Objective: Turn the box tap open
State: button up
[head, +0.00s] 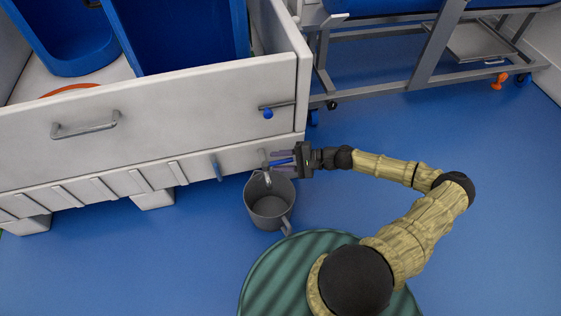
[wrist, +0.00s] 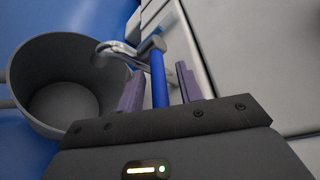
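The box tap has a blue lever (wrist: 158,80) and a silver curved spout (wrist: 115,50) on the side of a large pale box (head: 190,105). In the head view the spout (head: 268,180) points down over a grey bucket (head: 268,208) on the floor. My gripper (head: 284,160) is at the tap. In the wrist view my gripper's two purple fingers (wrist: 160,88) stand apart, one on each side of the blue lever. Small gaps show between lever and fingers. The bucket (wrist: 62,88) looks empty, left of the fingers there.
The pale box carries a bar handle (head: 85,129), a blue-knobbed latch (head: 268,113) and another small blue lever (head: 217,168). Blue tubs (head: 180,35) stand inside it. A wheeled metal frame (head: 430,50) stands behind at the right.

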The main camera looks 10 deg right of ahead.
jog(key=shift+c, duration=0.5)
grip_shut()
jog(key=shift+w+a+n+g+y+b, duration=0.15)
jog(key=shift+w+n+g, duration=0.15)
jog(key=shift+n+g, duration=0.6)
jog(key=shift+w+n+g+y+b, duration=0.1)
jog(key=shift+w+n+g+b, duration=0.15)
jog(key=shift+n+g, duration=0.65)
jog(key=shift+w+a+n+g+y+b, duration=0.1)
jog(key=shift+w+n+g, duration=0.35)
jog(key=shift+g, duration=0.75)
jog(key=shift+s, duration=0.1)
jog(key=shift+o, duration=0.5)
grip_release()
